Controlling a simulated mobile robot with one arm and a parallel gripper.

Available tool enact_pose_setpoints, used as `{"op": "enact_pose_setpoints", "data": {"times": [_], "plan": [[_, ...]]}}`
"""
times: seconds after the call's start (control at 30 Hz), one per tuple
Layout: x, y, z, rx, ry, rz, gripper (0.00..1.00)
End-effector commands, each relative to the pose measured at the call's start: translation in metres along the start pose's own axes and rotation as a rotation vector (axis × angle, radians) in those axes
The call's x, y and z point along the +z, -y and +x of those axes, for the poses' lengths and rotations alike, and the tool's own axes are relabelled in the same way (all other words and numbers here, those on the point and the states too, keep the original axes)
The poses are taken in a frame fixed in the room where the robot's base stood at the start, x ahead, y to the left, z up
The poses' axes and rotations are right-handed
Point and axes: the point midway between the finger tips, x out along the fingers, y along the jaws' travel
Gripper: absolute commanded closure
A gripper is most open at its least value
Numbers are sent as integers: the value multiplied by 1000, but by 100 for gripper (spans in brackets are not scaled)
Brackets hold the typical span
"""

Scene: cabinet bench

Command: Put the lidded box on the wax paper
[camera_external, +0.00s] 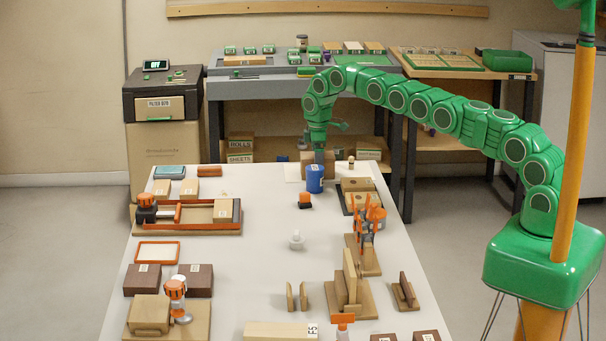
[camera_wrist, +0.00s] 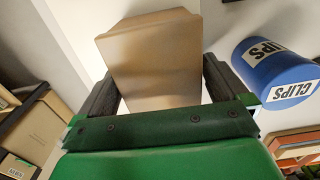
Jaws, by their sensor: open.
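A tan box (camera_external: 307,168), which looks like the lidded box, stands at the far end of the white table. It also shows in the wrist view (camera_wrist: 155,58), between my two dark fingers. My gripper (camera_external: 319,155) points down at the box in the outside view; it is open, with a finger on either side of the box in the wrist view (camera_wrist: 158,85). I cannot tell whether the fingers touch it. A pale sheet (camera_external: 291,172), likely the wax paper, lies just left of the box. How much of the sheet lies under the box is hidden.
A blue CLIPS can (camera_external: 315,180) stands close in front of the box, and close to the right finger in the wrist view (camera_wrist: 272,70). A small wooden peg (camera_external: 351,162) and a wooden block set (camera_external: 358,190) are to the right.

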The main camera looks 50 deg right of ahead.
Motion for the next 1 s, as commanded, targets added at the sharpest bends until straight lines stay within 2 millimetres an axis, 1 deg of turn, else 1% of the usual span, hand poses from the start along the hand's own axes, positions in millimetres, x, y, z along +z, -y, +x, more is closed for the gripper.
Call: {"op": "enact_pose_setpoints", "data": {"times": [0.23,0.4,0.67,0.77,1.0], "plan": [[0,0,-37,1,-1,0,0],[-1,0,-55,2,-2,0,0],[1,1,-64,-1,1,3,0],[3,4,-72,-2,3,13,0],[17,21,-114,-6,12,69,0]]}}
